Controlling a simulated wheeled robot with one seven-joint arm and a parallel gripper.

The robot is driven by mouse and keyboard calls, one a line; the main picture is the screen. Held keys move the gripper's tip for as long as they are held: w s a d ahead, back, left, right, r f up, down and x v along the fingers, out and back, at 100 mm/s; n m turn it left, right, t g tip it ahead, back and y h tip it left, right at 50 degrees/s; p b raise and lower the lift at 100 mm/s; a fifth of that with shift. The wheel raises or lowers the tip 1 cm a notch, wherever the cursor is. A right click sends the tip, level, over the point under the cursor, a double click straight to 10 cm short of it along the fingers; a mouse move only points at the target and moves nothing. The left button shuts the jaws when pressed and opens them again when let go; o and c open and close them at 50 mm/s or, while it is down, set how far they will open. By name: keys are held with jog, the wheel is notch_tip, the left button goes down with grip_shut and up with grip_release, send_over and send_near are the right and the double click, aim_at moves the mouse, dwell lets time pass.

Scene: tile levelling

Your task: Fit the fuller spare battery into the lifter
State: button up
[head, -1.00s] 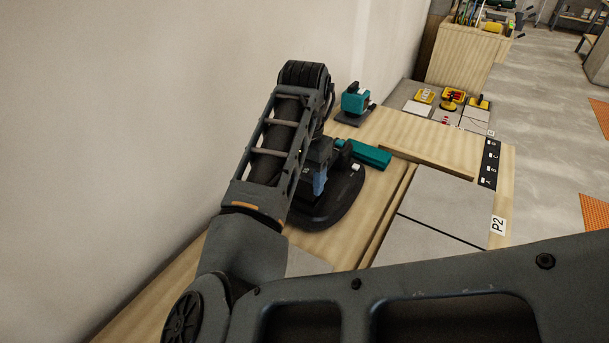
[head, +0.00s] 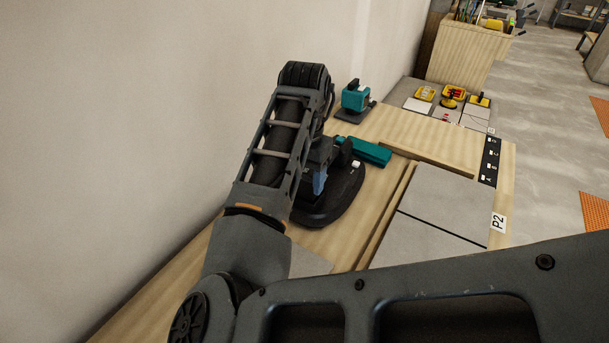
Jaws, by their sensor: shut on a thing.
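The lifter (head: 335,207) is a black rounded base with a teal bar-shaped part (head: 366,151) at its far right side, lying on the wooden bench near the wall. My gripper (head: 322,168) is low over the lifter's body, partly hidden by my own forearm. It is shut on a dark block, which looks like a battery but is mostly hidden. A blue-grey piece (head: 320,182) shows just under the wrist; I cannot tell whether it belongs to the block or the gripper. Whether the block is seated or only above the lifter cannot be seen, nor can any charge marking.
A teal device on a dark stand (head: 355,98) is behind the lifter, by the wall. Grey tiles (head: 445,200) lie at the right beside a wooden strip, with a P2 label (head: 498,222). Yellow tools (head: 452,98) sit farther back. The wall is close on the left.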

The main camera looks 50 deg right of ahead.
jog(key=shift+f+b, duration=0.65)
jog(key=shift+f, duration=0.75)
dwell(1.5)
jog(key=o, duration=1.2)
jog(key=shift+c, duration=0.2)
notch_tip(320, 180, up, 8)
jog(key=shift+f, duration=0.1)
jog(key=shift+d, duration=0.1)
